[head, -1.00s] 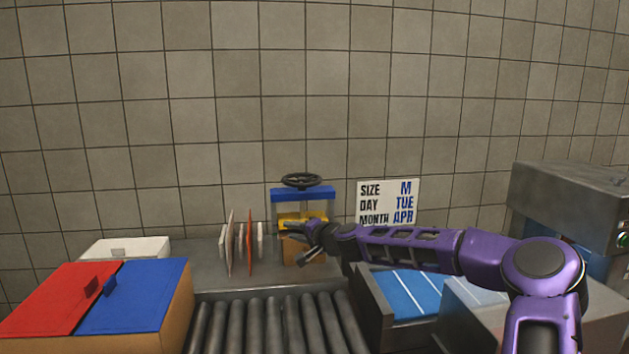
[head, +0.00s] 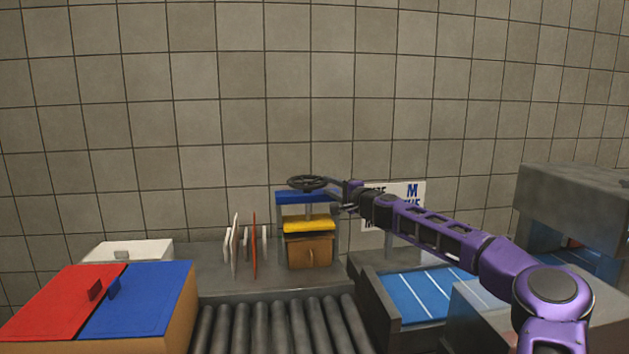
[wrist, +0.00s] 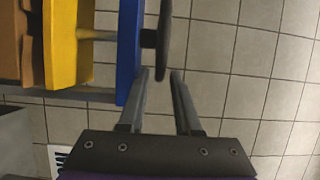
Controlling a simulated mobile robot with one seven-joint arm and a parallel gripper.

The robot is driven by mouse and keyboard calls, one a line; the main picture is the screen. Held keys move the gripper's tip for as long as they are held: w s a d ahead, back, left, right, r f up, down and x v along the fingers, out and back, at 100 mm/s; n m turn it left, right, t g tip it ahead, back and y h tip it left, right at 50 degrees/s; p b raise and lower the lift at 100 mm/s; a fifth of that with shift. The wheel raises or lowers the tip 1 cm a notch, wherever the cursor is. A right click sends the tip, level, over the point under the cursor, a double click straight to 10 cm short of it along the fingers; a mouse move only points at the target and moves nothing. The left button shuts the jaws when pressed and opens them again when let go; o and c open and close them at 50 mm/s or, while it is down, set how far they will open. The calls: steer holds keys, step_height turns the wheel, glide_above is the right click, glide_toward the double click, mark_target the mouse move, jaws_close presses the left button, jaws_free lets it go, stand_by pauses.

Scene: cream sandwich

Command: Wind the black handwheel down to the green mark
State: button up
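The black handwheel (head: 307,182) sits on top of a small press, above its blue crossbar (head: 296,197). A yellow plate (head: 309,226) hangs below the crossbar, over a brown box (head: 309,252). In the wrist view the handwheel (wrist: 165,35) is edge-on beside the blue crossbar (wrist: 129,45). My gripper (head: 334,189) is at the wheel's right side. In the wrist view my gripper (wrist: 161,74) is open, with the near edge of the rim at the gap between the fingertips. I cannot tell whether they touch. No green mark is visible.
A size and date sign (head: 414,192) stands behind my arm, partly hidden. Upright discs (head: 252,245) stand left of the press. A roller conveyor (head: 270,325) lies in front, with red (head: 65,298) and blue (head: 140,300) lids left. A blue-bedded tray (head: 425,295) is at right.

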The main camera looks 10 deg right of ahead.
mark_target(314, 176)
steer(key=shift+x, duration=4.3)
jaws_close()
